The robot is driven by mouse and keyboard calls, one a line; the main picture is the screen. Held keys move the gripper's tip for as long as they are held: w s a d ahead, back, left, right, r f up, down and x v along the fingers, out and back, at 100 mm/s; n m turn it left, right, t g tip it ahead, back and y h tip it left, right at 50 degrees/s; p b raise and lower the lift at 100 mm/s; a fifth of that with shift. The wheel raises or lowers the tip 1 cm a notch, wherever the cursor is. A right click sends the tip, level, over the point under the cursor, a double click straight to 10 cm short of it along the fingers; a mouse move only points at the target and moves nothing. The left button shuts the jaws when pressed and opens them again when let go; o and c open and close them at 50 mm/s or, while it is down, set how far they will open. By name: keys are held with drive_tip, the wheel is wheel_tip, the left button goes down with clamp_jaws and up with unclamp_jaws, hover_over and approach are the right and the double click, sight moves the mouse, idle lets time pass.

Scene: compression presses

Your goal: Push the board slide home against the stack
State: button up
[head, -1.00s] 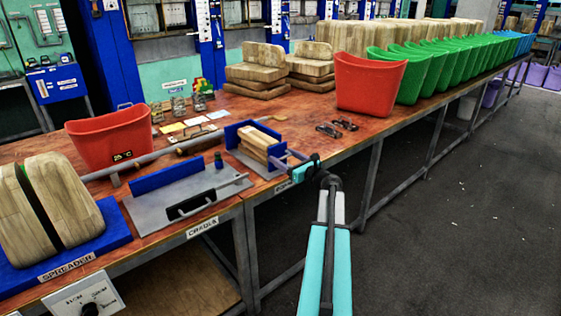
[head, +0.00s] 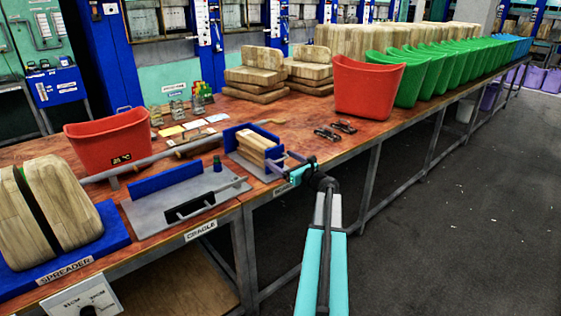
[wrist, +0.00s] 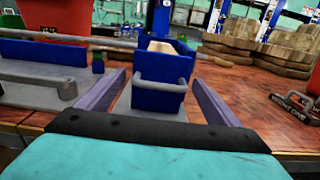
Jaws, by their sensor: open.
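The board slide is a blue upright plate with a grey bar handle; it shows in the wrist view (wrist: 162,86) straight ahead, and in the head view (head: 277,156) at the front end of a small grey base. The stack of pale wooden boards (head: 258,143) lies behind it; in the wrist view only its top shows above the plate. Whether slide and stack touch is hidden. My gripper (head: 282,171) is at the table's front edge, in front of the slide. In the wrist view its open fingers (wrist: 158,80) stand left and right of the handle, holding nothing.
The cradle (head: 175,208), a grey plate with a blue wall and handle, lies left of the slide. A long grey bar (head: 150,160) runs behind it. The floor at right is clear.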

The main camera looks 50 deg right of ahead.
drive_tip(key=s+a+b, duration=0.1)
drive_tip(key=s+a, duration=0.1)
drive_tip(key=s, duration=1.1)
drive_tip(key=shift+s, duration=0.15)
drive_tip(key=c, duration=1)
drive_tip(key=shift+a+f+m+g+y, duration=0.15)
drive_tip(key=shift+a+f+m+g, duration=0.1)
drive_tip(key=shift+f, duration=0.25)
drive_tip(key=shift+a+f+m+g+y, duration=0.15)
drive_tip(key=shift+f+g, duration=0.1)
drive_tip(key=shift+f, duration=0.2)
drive_tip(key=c, duration=0.8)
drive_tip(key=shift+s+a+f, duration=0.1)
drive_tip(key=shift+a+f, duration=0.05)
drive_tip(key=shift+f, duration=0.15)
drive_tip(key=c, duration=0.3)
drive_tip(key=shift+s+a+g+y+p, duration=0.15)
drive_tip(key=shift+g+y+p, duration=0.15)
drive_tip(key=shift+g+p, duration=0.3)
clamp_jaws()
wheel_tip(320, 180, up, 10)
drive_tip(key=s+g+p, duration=0.2)
drive_tip(key=g+p, duration=0.1)
drive_tip(key=p, duration=0.5)
drive_tip(key=shift+s+d+f+n+p, duration=0.2)
drive_tip(key=shift+s+d+n+p, duration=0.15)
drive_tip(key=shift+d+n, duration=0.1)
